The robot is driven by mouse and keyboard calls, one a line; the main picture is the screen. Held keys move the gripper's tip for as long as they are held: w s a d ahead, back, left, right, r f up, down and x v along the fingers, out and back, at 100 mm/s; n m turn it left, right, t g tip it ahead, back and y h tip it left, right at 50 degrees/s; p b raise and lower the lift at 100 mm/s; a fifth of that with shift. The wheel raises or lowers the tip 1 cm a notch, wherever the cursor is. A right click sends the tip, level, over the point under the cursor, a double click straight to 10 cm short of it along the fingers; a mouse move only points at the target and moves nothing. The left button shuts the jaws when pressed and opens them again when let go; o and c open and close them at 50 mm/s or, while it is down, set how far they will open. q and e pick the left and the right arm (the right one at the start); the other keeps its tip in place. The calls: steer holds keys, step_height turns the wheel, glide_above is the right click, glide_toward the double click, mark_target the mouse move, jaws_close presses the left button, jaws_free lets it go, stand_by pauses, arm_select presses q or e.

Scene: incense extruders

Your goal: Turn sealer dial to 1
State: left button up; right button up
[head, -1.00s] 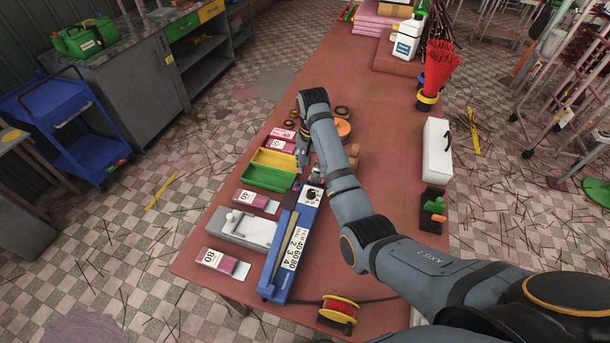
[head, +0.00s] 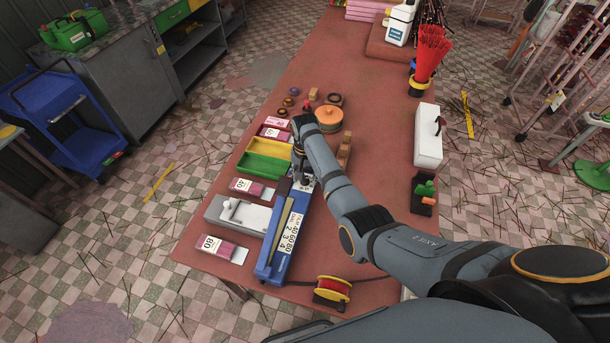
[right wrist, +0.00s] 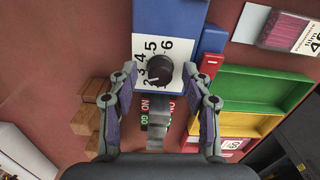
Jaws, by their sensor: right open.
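The blue sealer (head: 272,250) lies lengthwise near the table's near end, with a white number label along it. Its dial end is mostly hidden under my right gripper (head: 301,178) in the head view. In the right wrist view the black dial (right wrist: 158,72) sits on a white scale with numbers up to 6. I cannot tell exactly which number it points to. My right gripper (right wrist: 166,76) is open, with one finger on each side of the dial and visible gaps between. My left gripper is not in view.
Yellow and green trays (head: 262,164) stand left of the gripper. Wooden blocks (head: 344,150) lie to its right. A grey block with a white top (head: 240,212) lies beside the sealer. A red wire spool (head: 332,290) stands at the near edge.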

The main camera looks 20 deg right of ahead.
steer(key=shift+c, duration=1)
jaws_close()
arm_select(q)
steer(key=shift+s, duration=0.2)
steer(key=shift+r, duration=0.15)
